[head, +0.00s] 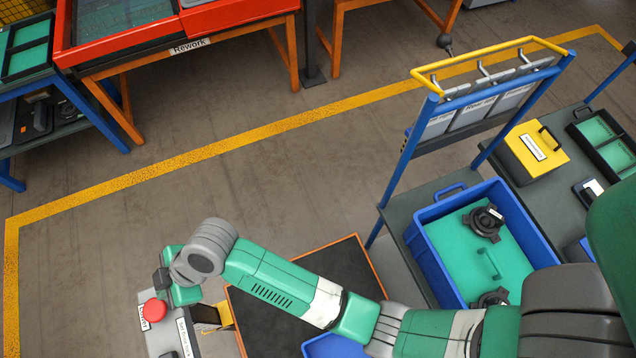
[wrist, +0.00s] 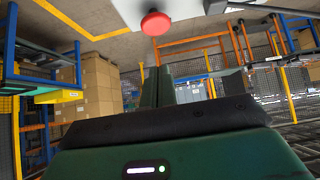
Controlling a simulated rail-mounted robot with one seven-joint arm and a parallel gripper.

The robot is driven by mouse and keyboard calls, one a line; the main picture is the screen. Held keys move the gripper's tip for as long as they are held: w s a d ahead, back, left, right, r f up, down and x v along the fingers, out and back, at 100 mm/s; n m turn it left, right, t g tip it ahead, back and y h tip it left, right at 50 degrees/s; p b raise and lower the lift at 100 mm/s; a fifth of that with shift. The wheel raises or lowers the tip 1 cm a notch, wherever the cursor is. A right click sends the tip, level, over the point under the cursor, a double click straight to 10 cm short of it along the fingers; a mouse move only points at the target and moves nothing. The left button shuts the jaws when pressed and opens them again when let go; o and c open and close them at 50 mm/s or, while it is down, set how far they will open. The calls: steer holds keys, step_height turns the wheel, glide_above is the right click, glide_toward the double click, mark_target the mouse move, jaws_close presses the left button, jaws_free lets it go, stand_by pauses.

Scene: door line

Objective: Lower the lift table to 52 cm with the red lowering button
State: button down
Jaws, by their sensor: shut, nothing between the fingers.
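The red lowering button (head: 154,310) is a round mushroom head on a pale control box (head: 160,340) at the lower left of the head view, with a small white label beside it. The button (wrist: 155,23) also shows at the top of the wrist view, beyond the fingertips. My gripper (wrist: 166,78) is shut and empty, its fingers side by side. In the head view it hangs just above and right of the button, with a visible gap in the wrist view. The lift table (head: 345,262) has a dark top with an orange edge, partly hidden under my arm. I cannot read its height.
A blue bin (head: 433,268) with black round parts stands on the bench at right, beside a blue-framed rack (head: 400,170) with a yellow rail. An orange Rework table (head: 190,47) stands at the back. The floor left of centre is clear.

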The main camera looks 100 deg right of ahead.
steer(key=shift+w+r, duration=0.15)
steer(key=shift+r, duration=0.6)
glide_above(148, 311)
steer(key=s, duration=0.3)
steer(key=f, duration=0.7)
steer(key=shift+w+d+f, duration=0.1)
steer(key=shift+w+d, duration=0.05)
steer(key=shift+d, duration=0.15)
step_height(148, 311, down, 3)
steer(key=shift+f+p, duration=0.2)
steer(key=shift+p, duration=0.1)
steer(key=shift+f, duration=0.3)
